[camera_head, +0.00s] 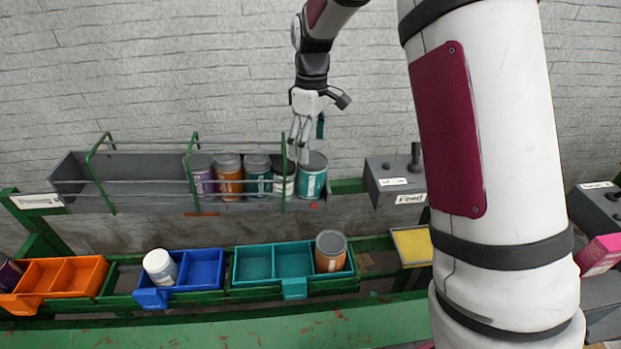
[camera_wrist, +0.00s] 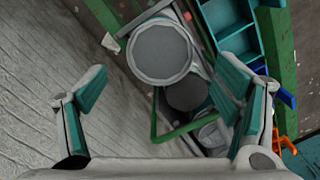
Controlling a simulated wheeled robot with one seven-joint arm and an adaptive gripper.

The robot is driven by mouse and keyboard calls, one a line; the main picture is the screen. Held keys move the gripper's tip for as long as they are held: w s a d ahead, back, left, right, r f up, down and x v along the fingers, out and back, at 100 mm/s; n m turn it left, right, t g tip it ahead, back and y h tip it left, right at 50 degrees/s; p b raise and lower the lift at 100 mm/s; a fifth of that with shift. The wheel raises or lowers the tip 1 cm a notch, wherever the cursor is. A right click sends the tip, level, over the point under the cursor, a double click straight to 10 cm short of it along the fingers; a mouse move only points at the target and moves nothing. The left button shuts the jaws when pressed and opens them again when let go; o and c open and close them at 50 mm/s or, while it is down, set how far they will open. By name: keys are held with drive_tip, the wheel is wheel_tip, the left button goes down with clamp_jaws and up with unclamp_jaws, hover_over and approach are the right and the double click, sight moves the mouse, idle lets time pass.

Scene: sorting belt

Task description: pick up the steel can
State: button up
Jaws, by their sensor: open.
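Several cans with grey metal lids stand in a row in the grey trough, so I cannot tell by looks alone which is meant by the steel can. The teal-labelled can (camera_head: 312,182) stands upright at the trough's right end. Left of it are a white and black can (camera_head: 283,180), another teal can (camera_head: 257,177), an orange can (camera_head: 229,179) and a purple can (camera_head: 201,178). My gripper (camera_head: 300,148) is open and empty just above the right end of the row. In the wrist view a large round grey lid (camera_wrist: 160,52) lies ahead between the fingers (camera_wrist: 163,88), apart from both.
Green rails (camera_head: 188,170) stand around the trough (camera_head: 130,165). Below are orange (camera_head: 62,290), blue (camera_head: 180,290) and teal (camera_head: 262,282) bins. A white can (camera_head: 160,266) is in the blue bin's left compartment. An orange can (camera_head: 331,252) is in the teal bin's right compartment.

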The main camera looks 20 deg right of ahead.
sight(309, 169)
drive_tip(key=shift+s+a+f+p, duration=0.1)
drive_tip(key=shift+f+p, duration=0.15)
drive_tip(key=shift+f, duration=1.7)
drive_tip(key=shift+s+a+f+p, duration=0.1)
drive_tip(key=shift+f+p, duration=0.1)
drive_tip(key=shift+f, duration=1.7)
drive_tip(key=c, duration=1.2)
